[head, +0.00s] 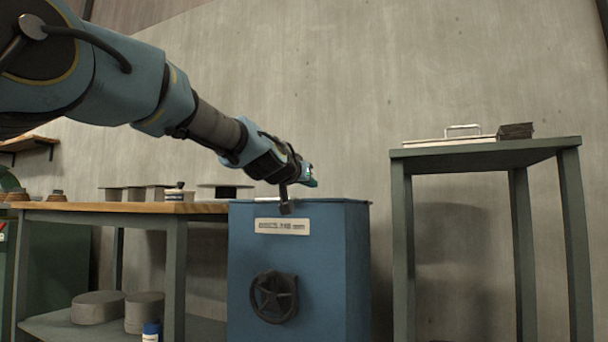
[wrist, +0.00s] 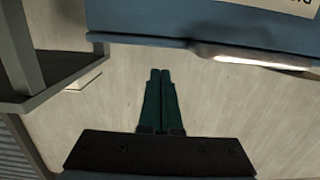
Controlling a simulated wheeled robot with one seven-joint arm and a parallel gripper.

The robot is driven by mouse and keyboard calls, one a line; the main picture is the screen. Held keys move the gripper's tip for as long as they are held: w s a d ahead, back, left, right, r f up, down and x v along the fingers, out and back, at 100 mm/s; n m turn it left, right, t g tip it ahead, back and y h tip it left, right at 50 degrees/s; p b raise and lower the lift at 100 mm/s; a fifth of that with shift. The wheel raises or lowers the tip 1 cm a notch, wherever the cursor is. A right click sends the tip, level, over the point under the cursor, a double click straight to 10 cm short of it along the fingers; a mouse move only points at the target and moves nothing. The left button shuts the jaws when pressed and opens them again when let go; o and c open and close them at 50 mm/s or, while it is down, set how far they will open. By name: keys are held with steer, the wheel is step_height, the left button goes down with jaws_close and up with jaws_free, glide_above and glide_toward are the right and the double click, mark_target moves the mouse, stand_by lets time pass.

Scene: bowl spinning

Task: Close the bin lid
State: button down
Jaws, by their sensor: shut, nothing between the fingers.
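The blue bin (head: 298,255) stands in the middle of the head view, with a pale label and a dark handwheel on its front. A thin edge (head: 345,201) runs along its flat top; I see no panel standing up above it. I cannot tell the lid apart from the body. My gripper (head: 311,177) is just above the bin's top. In the wrist view my two green fingers (wrist: 160,72) are shut together and empty. The bin's blue face (wrist: 190,16) and its edge lie beyond the fingertips, apart from them in the picture.
A wood-topped bench (head: 120,208) with several round pieces stands left of the bin. A grey-green table (head: 490,150) on the right carries a flat tray-like item (head: 450,140) and a dark block (head: 515,130). A gap separates bin and table. A plain wall is behind.

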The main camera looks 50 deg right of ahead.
stand_by(0.4)
step_height(320, 180, up, 5)
steer(key=p, duration=0.5)
steer(key=s+a+f+b, duration=0.2)
steer(key=a+f+b, duration=0.1)
steer(key=a+f, duration=0.4)
steer(key=shift+a+f, duration=0.15)
steer(key=shift+a, duration=0.15)
